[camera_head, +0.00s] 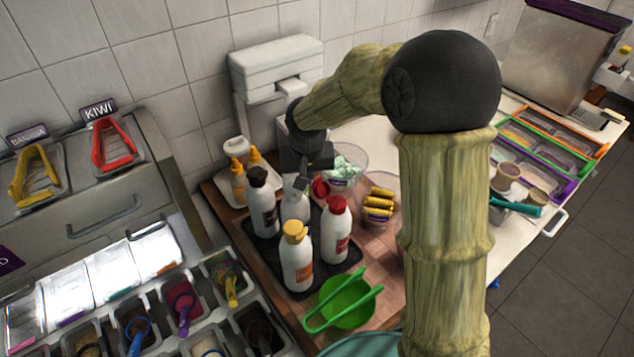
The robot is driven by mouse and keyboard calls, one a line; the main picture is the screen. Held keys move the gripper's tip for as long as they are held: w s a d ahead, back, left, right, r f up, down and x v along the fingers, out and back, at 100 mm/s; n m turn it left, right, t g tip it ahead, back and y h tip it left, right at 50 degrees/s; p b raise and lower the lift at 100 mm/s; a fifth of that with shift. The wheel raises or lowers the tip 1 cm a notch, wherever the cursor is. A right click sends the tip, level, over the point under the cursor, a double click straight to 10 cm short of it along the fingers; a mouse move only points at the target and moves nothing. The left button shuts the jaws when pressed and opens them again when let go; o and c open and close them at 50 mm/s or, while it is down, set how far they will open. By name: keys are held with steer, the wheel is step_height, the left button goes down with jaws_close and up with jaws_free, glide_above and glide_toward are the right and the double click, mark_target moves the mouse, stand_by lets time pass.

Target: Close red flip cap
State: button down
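Several white squeeze bottles stand on a dark tray (328,278). The front right bottle (335,240) has a red cap (335,204). My gripper (299,181) points down right above this back bottle, left of the sideways red cap. The gripper's fingers are small and dark here, so their opening is unclear. It hides the top of the back bottle, and I cannot tell whether it touches it.
A glass bowl (349,163) is close behind the right side. A green bowl with tongs (345,306) sits in front. Orange-topped bottles (238,180) stand at the back left.

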steer(key=shift+s+d+r, duration=0.3)
steer(key=shift+s+d, duration=0.15)
steer(key=shift+d, duration=0.3)
steer(key=w+p+v, duration=0.2)
steer(key=p+v, duration=0.4)
steer(key=v, duration=0.2)
steer(key=shift+a+r, duration=0.15)
steer(key=s+d+f+b, duration=0.2)
steer(key=s+d+f, duration=0.1)
steer(key=s+d, duration=0.4)
steer(key=s+d+f+b, duration=0.2)
steer(key=s+d+f, duration=0.2)
steer(key=s+d, duration=0.3)
steer(key=s, duration=0.3)
steer(key=shift+s+f+m, duration=0.2)
steer(key=shift+s+m, duration=0.1)
steer(key=shift+m, duration=0.1)
steer(key=c, duration=2.2)
jaws_free()
steer(key=shift+d, duration=0.1)
